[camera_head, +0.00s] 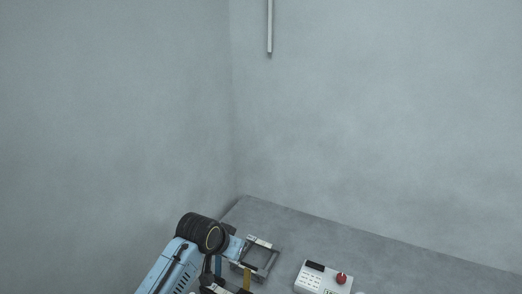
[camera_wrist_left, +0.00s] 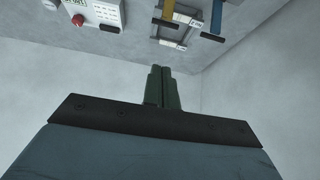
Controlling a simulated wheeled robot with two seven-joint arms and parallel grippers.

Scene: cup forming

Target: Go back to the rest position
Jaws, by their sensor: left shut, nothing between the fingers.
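My left arm, light blue with black joints, comes in from the lower left of the head view. My left gripper shows in the left wrist view (camera_wrist_left: 160,86), with its two dark green fingers shut together and nothing between them. In the head view I cannot make out its fingertips. My right gripper is in neither view.
A grey table (camera_head: 400,262) stands in the room corner. On it are a metal frame (camera_head: 264,245) with a blue and a yellow bar close beside my left arm, and a white control box (camera_head: 312,279) with a red knob (camera_head: 341,278). Its middle right is clear.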

